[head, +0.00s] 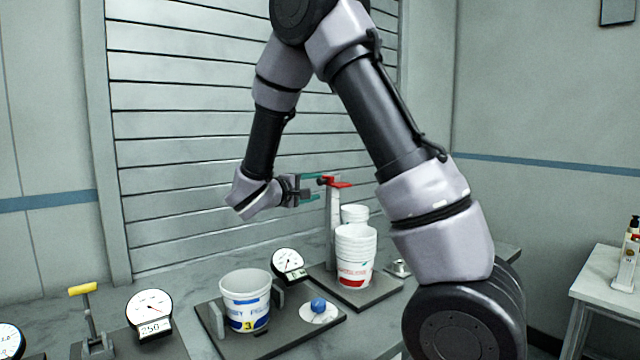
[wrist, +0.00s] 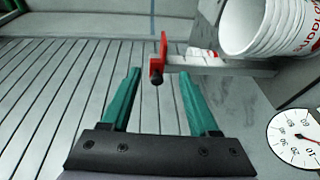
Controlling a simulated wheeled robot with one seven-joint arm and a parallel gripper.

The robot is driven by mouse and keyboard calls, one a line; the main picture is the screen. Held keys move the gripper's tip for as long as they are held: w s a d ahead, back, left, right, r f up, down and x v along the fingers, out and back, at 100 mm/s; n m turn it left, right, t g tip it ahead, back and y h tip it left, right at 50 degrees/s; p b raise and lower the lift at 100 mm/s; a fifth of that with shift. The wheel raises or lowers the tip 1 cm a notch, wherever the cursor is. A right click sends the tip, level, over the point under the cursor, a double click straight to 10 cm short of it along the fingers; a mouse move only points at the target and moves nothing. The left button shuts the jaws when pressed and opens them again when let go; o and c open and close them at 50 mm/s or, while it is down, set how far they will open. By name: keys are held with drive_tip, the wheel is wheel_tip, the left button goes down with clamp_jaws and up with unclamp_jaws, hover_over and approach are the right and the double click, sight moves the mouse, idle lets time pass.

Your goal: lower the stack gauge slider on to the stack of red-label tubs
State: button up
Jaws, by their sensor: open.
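The red stack gauge slider (head: 338,185) sits high on a pale upright post (head: 333,225), above the stack of red-label tubs (head: 355,248), with a clear gap between. My gripper (head: 314,187) is open and empty, left of the slider, its teal fingers pointing at it. In the wrist view the slider (wrist: 163,55) and its dark knob (wrist: 156,78) lie between and just beyond the fingertips of my gripper (wrist: 158,74). I cannot tell whether the knob is within the fingers' reach. The white tub stack (wrist: 268,30) shows at upper right there.
Another white tub stack (head: 354,213) stands behind. A blue-label tub (head: 246,298) and a blue knob (head: 318,305) are on a dark plate at front. Dial gauges (head: 149,312) stand nearby, beside a yellow-handled lever (head: 83,289). A slatted shutter (head: 180,130) is behind my arm.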

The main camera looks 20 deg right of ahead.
sight(319, 182)
drive_tip(key=shift+n+t, duration=0.6)
drive_tip(key=shift+t, duration=0.3)
drive_tip(key=w+d, duration=0.1)
drive_tip(key=w, duration=0.2)
drive_tip(key=w+d, duration=0.2)
drive_tip(key=w, duration=0.1)
drive_tip(key=w+d, duration=0.2)
drive_tip(key=w, duration=0.1)
drive_tip(key=shift+w+f, duration=0.15)
drive_tip(key=shift+f, duration=0.15)
drive_tip(key=shift+c, duration=0.3)
